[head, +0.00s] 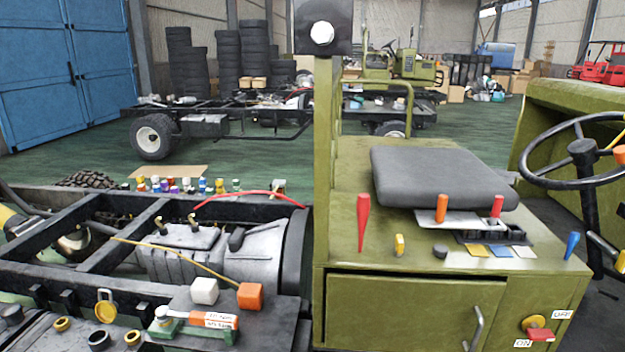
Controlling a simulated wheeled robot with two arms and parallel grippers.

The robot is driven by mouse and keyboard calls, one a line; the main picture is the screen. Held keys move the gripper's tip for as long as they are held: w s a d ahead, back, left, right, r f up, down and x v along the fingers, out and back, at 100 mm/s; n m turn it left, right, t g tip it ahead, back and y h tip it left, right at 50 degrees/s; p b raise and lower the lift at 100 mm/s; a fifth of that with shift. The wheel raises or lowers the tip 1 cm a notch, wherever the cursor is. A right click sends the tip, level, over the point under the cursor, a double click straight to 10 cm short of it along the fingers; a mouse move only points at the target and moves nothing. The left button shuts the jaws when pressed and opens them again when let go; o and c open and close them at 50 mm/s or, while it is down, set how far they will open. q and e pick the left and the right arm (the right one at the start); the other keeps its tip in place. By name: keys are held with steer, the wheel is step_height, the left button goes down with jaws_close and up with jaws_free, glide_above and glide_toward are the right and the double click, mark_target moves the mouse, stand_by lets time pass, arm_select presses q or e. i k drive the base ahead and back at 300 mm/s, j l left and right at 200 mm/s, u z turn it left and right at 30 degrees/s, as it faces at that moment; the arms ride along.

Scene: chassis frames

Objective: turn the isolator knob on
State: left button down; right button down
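The isolator knob (540,335) is a red handle by a yellow round plate (532,322), low on the right of the green vehicle's front panel. A white OFF label (562,314) is at its upper right and a white ON label (522,343) at its lower left. The red handle sits below the yellow plate, between the labels; I cannot tell which one it is set to.
A cabinet door (410,315) with a grey handle (476,328) is left of the knob. Levers, including a blue one (572,245), stand on the ledge above. A black steering wheel (585,150) is at the right. An open chassis frame (95,285) fills the left.

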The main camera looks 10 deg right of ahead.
mark_target(534, 333)
steer(key=z, duration=1.8)
steer(key=i+j, duration=0.2)
steer(key=i, duration=0.2)
steer(key=z, duration=0.05)
